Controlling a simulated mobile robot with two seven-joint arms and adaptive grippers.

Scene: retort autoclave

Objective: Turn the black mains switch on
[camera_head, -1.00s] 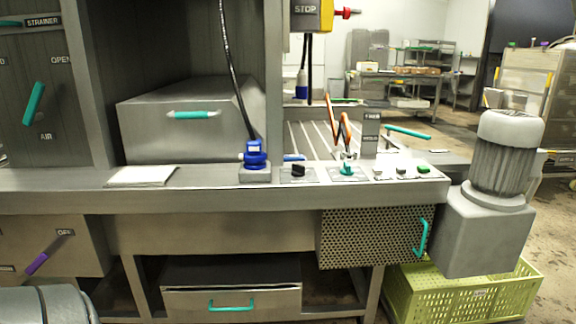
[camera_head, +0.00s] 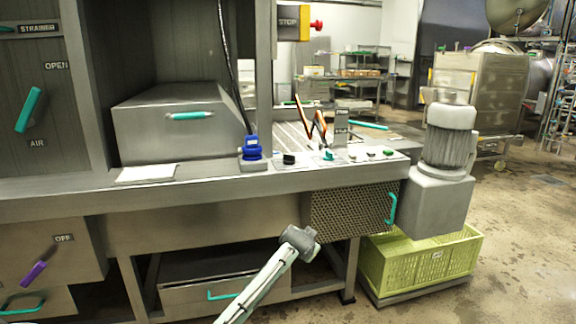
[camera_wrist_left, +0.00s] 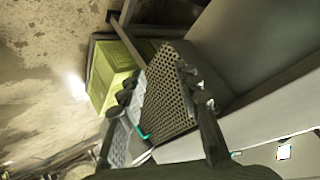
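The black mains switch (camera_head: 288,159) is a small black knob on the front ledge of the steel counter in the head view, between a blue plug and a teal knob. Its exact setting is too small to read. My left gripper (camera_head: 301,241) is below and in front of the counter, well under the switch and apart from it. In the left wrist view, the two fingers of my left gripper (camera_wrist_left: 157,86) are spread with nothing between them. The switch cannot be made out there. My right gripper is not in view.
The blue plug (camera_head: 251,150) with a black cable stands left of the switch. The teal knob (camera_head: 328,155) and small buttons (camera_head: 372,153) are to its right. A perforated box (camera_head: 350,212) hangs under the counter near my gripper. A yellow-green crate (camera_head: 420,262) is on the floor.

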